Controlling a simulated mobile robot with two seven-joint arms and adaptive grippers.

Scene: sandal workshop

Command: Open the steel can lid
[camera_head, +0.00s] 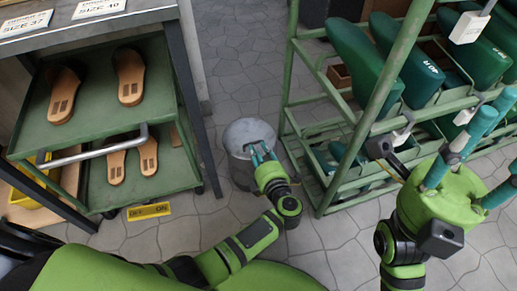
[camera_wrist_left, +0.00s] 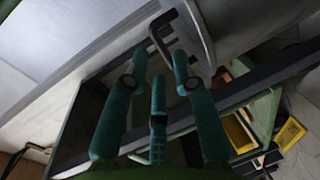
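The grey steel can (camera_head: 237,167) stands on the floor between the green cart and the green rack. Its round lid (camera_head: 245,129) is on top and looks closed. My left gripper (camera_head: 262,149) is over the near side of the lid, its teal fingers apart. In the left wrist view the fingers (camera_wrist_left: 160,62) are spread, with a dark bent handle (camera_wrist_left: 163,42) just beyond their tips and the can's pale side (camera_wrist_left: 232,25) at the top. I see nothing held. My right gripper (camera_head: 490,135) is at the right, fingers spread and empty, in front of the rack.
The green cart (camera_head: 90,125) with brown sandals is at the left beside a dark-legged table. The green rack (camera_head: 330,195) with green shoe forms stands close to the can's right. Paved floor is clear behind the can.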

